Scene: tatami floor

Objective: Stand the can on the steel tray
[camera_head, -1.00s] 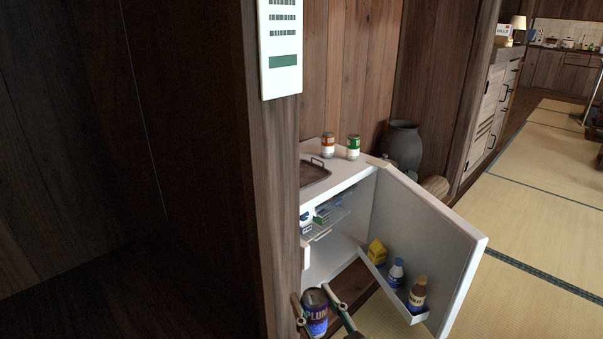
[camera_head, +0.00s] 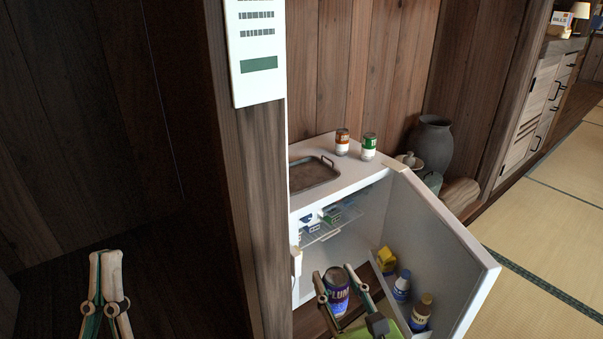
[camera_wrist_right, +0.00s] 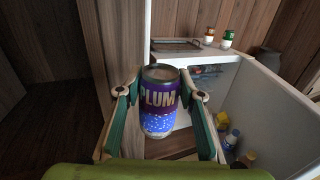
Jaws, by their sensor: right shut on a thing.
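The can is purple and blue with "PLUM" on it (camera_head: 337,292), and it also shows in the right wrist view (camera_wrist_right: 159,112). My right gripper (camera_head: 341,284) is shut on it, one finger on each side, and holds it nearly upright in front of the open white fridge. The steel tray (camera_head: 315,173) lies on the fridge top, above and beyond the can; it shows in the right wrist view too (camera_wrist_right: 177,46). The tray looks empty. My left gripper (camera_head: 108,258) is shut and empty at the lower left, its fingers together.
Two small cans, orange (camera_head: 342,142) and green (camera_head: 369,147), stand on the fridge top right of the tray. The fridge door (camera_head: 452,253) is open to the right, with bottles and a yellow carton (camera_head: 387,260) in its shelf. A wooden post (camera_head: 256,210) stands close left.

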